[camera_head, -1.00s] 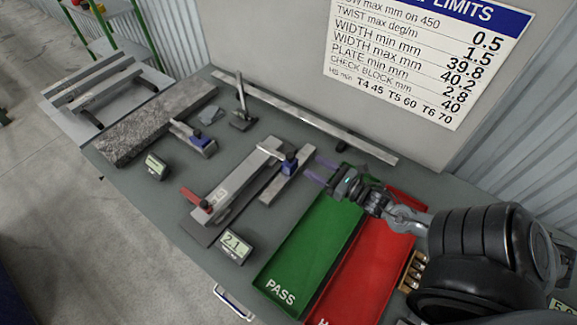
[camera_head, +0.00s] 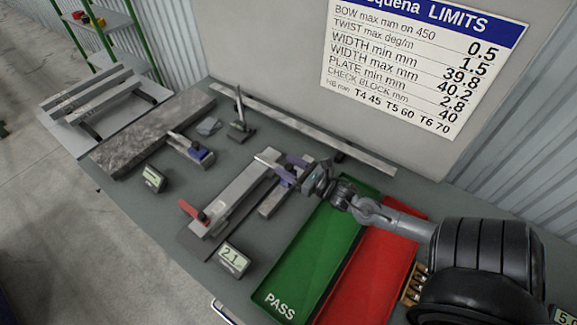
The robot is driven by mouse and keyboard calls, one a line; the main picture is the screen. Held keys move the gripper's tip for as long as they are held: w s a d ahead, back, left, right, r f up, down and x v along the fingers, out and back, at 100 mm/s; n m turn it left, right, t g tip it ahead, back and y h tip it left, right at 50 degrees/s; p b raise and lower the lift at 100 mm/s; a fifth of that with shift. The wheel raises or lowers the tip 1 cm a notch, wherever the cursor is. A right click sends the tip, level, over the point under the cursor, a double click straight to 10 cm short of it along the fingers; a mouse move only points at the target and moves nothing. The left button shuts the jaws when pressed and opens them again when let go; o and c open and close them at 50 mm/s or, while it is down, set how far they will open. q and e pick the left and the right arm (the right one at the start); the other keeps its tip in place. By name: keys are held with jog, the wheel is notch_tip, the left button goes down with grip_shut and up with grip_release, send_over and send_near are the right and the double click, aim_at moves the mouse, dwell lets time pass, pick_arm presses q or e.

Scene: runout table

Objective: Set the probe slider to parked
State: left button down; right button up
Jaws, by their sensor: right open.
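The blue slider block (camera_head: 284,178), which looks like the probe slider, sits on the grey measuring fixture (camera_head: 228,196) near the middle of the table. A pale bar lies across the fixture beside the block. My right gripper (camera_head: 294,169) reaches in from the right with its purple fingers open at the block. The fingers partly hide the block, and I cannot tell whether they touch it. A red handle (camera_head: 193,212) is at the fixture's near left end. My left gripper is out of view.
A green PASS tray (camera_head: 310,255) and a red tray (camera_head: 375,275) lie right of the fixture. A display reading 2.1 (camera_head: 234,260) stands in front. A second blue-ended tool (camera_head: 198,153) and a stone slab (camera_head: 145,135) are at left. A limits sign hangs behind.

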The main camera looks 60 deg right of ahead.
jog(key=shift+w, duration=0.15)
grip_shut()
jog(key=shift+d, duration=0.1)
jog(key=d, duration=0.6)
jog(key=s+d, duration=0.1)
jog(key=d, duration=0.3)
jog(key=shift+s+d+p, duration=0.1)
jog(key=shift+p, duration=0.2)
jog(key=shift+f, duration=0.1)
jog(key=shift+c, duration=1)
grip_release()
jog(key=shift+o, duration=1)
jog(key=shift+d, duration=0.15)
